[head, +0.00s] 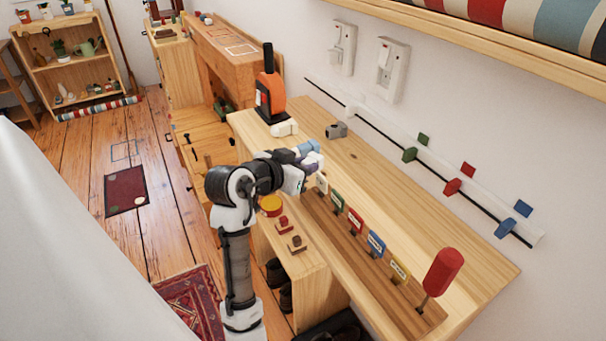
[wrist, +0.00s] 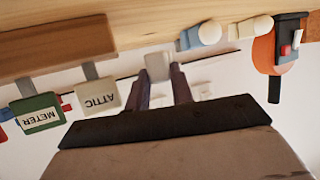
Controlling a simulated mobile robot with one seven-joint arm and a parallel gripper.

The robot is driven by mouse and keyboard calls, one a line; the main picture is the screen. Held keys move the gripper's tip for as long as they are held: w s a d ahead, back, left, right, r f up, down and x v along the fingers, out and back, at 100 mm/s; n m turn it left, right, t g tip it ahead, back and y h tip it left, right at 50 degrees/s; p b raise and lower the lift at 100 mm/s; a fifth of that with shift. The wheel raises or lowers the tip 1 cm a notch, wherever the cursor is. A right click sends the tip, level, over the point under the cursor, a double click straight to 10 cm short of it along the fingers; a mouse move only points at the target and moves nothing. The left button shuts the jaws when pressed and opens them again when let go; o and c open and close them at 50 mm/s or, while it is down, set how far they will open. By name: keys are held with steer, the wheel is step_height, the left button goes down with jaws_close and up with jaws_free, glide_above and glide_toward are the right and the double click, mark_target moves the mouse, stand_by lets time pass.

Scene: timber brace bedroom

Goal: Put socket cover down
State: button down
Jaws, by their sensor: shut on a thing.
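A small pale grey block, apparently the socket cover (wrist: 158,67), sits between the fingertips of my gripper (wrist: 161,80) in the wrist view. The gripper is shut on it. The wrist view is upside down, with the wooden desk at the top. In the head view my gripper (head: 311,163) is over the desk (head: 375,165), near the far end of its row of label plates. The held piece is hard to make out there, and I cannot tell whether it touches the desk.
Label plates, including ATTIC (wrist: 95,96) and METER (wrist: 40,117), stand along the desk's front. A grey fitting (head: 336,130), a white piece (head: 284,128) and an orange tool (head: 270,97) are farther back. A red-handled tool (head: 442,271) stands at the near end. The desk's middle is clear.

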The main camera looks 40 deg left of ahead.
steer(key=shift+f, duration=1.55)
steer(key=c, duration=1.5)
jaws_free()
